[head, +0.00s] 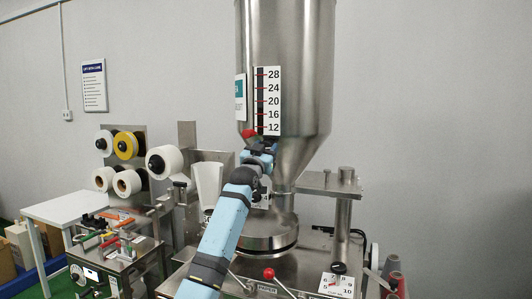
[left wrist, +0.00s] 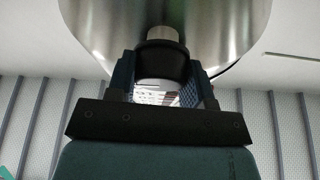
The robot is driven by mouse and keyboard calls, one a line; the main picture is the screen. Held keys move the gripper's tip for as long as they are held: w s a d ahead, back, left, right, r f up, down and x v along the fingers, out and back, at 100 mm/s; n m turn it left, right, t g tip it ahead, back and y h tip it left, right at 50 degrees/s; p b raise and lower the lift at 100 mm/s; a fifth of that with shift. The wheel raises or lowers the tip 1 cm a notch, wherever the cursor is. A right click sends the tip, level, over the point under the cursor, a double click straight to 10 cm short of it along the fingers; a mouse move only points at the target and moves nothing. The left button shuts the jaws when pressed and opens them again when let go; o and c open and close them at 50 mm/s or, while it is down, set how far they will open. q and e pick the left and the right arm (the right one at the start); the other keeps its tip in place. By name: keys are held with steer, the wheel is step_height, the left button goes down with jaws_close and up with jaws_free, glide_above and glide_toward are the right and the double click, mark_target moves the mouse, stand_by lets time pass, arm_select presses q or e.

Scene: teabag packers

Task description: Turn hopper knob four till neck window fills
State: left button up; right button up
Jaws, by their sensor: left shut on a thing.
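The steel hopper (head: 290,60) stands tall, with a level scale (head: 268,100) marked 12 to 28 on its front. My left gripper (head: 259,149) is at the front of the hopper's cone, just below the scale. In the left wrist view its two fingers are shut around a round black knob (left wrist: 162,62) on a short silver shaft (left wrist: 162,34). A small red part (head: 249,133) shows just above the gripper. The hopper neck (head: 284,202) shows right of my left arm; I cannot make out its window or fill. My right gripper is not in view.
A red-ball lever (head: 268,273) and a numbered dial plate (head: 337,284) are on the machine below. Paper and thread rolls (head: 163,160) hang at left, above a smaller bench machine (head: 110,260). A steel post (head: 343,215) stands right of the neck.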

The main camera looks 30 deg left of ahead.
arm_select(q)
steer(key=shift+m+h, duration=0.3)
steer(key=shift+m, duration=0.6)
steer(key=o, duration=0.9)
steer(key=shift+s+f, duration=0.15)
steer(key=shift+s, duration=0.05)
steer(key=shift+b+v, duration=2.2)
steer(key=shift+v, duration=4.5)
